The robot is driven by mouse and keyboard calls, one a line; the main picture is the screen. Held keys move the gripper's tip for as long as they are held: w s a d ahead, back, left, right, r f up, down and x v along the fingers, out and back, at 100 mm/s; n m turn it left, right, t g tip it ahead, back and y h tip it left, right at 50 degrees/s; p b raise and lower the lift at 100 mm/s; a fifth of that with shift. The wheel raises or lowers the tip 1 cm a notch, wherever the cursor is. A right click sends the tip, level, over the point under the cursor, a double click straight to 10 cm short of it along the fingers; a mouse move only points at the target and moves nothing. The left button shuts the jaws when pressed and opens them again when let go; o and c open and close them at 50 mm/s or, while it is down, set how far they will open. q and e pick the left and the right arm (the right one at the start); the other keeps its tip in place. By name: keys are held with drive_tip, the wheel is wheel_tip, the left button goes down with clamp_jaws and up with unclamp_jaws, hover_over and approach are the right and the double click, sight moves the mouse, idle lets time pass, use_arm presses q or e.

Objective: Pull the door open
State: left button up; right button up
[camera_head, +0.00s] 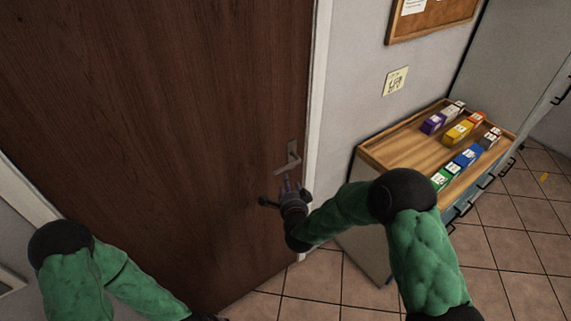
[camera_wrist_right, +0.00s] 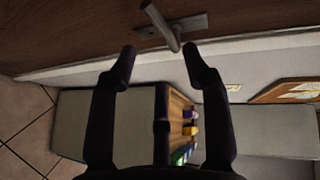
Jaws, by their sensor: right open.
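The dark brown wooden door (camera_head: 150,120) fills the left of the head view and looks closed against its white frame (camera_head: 317,110). Its metal lever handle (camera_head: 290,162) is near the right edge of the door. My right gripper (camera_head: 286,184) is open just below the handle in the head view. In the right wrist view the handle (camera_wrist_right: 164,27) lies just beyond and between the two open fingertips (camera_wrist_right: 158,50), and I see no grip on it. My left arm shows at the lower left, but its gripper is out of the picture.
A wooden-topped cabinet (camera_head: 385,154) with several coloured boxes stands right of the door, close to my right arm. Tiled floor (camera_head: 325,280) shows below.

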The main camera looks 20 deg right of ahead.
sight(285, 169)
drive_tip(key=x, duration=1)
drive_tip(key=shift+w+b, duration=0.35)
drive_tip(key=shift+c, duration=0.3)
